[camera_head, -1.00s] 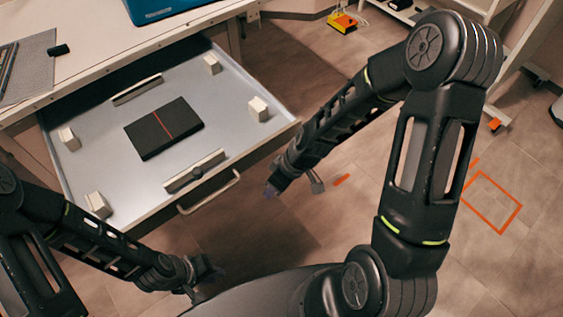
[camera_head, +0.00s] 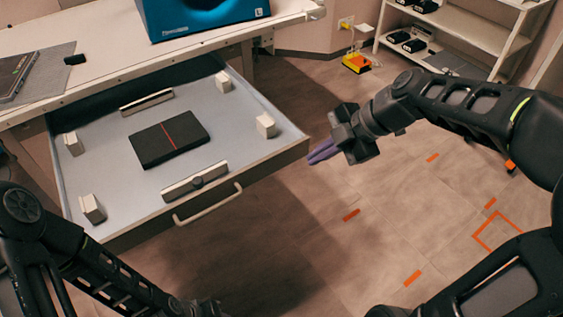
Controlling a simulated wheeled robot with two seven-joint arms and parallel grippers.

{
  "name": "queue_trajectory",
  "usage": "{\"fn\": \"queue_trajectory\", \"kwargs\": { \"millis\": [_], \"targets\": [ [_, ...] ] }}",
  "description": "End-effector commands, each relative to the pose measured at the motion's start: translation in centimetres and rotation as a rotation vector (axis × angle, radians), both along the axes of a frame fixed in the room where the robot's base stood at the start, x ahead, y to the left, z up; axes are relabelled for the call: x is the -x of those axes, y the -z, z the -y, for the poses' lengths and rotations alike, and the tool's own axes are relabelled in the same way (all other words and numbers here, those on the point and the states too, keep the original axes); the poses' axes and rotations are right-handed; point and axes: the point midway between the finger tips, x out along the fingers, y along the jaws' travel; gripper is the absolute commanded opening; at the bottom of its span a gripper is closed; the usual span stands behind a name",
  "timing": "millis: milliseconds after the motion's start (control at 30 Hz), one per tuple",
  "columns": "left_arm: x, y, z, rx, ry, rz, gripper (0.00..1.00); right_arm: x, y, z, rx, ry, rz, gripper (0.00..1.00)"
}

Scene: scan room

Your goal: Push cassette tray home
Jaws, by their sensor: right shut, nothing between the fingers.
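The cassette tray (camera_head: 100,180) is a grey drawer-like tray standing pulled out from under the white table. A black cassette with a red stripe (camera_head: 170,138) lies flat in its middle, among pale corner blocks and two rails. A pale bar handle (camera_head: 208,205) is on the tray's front face. My right gripper (camera_head: 318,154) is shut and empty, with purple fingertips pointing left. In the picture it is just right of the tray's front right corner, apart from it. My left arm is at the lower left; its gripper is at the bottom edge, dark and mostly cut off.
The white table (camera_head: 100,62) carries a blue box (camera_head: 195,18), a grey mat and a small black object (camera_head: 74,59). A white shelf (camera_head: 470,40) stands at the back right. A yellow-orange device (camera_head: 355,63) is on the floor. The floor right of the tray is open, with orange markings.

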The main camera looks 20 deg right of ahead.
Motion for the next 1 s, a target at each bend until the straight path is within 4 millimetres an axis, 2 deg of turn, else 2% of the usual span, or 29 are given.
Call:
{"fn": "queue_trajectory", "kwargs": {
  "millis": [267, 633, 800, 1000],
  "targets": [
    [0.0, 0.0, 0.0, 0.0, 0.0, 0.0, 0.22, -0.9, 2.4, -1.5, -0.003, -0.001, -0.005, 0.0],
    [0.0, -0.1, 0.0, 0.0, 0.0, 0.0, 0.22, -3.2, 8.2, -5.2, -0.003, -0.001, -0.006, 0.0],
    [0.0, -1.1, 0.0, 0.0, 0.0, 0.0, 0.22, -5.9, 7.7, -5.9, -0.002, -0.001, -0.002, 0.0],
    [0.0, -1.3, 0.0, 0.0, 0.0, 0.0, 0.22, -7.0, 7.9, -6.2, 0.0, 0.0, -0.001, 0.0]
  ]
}}
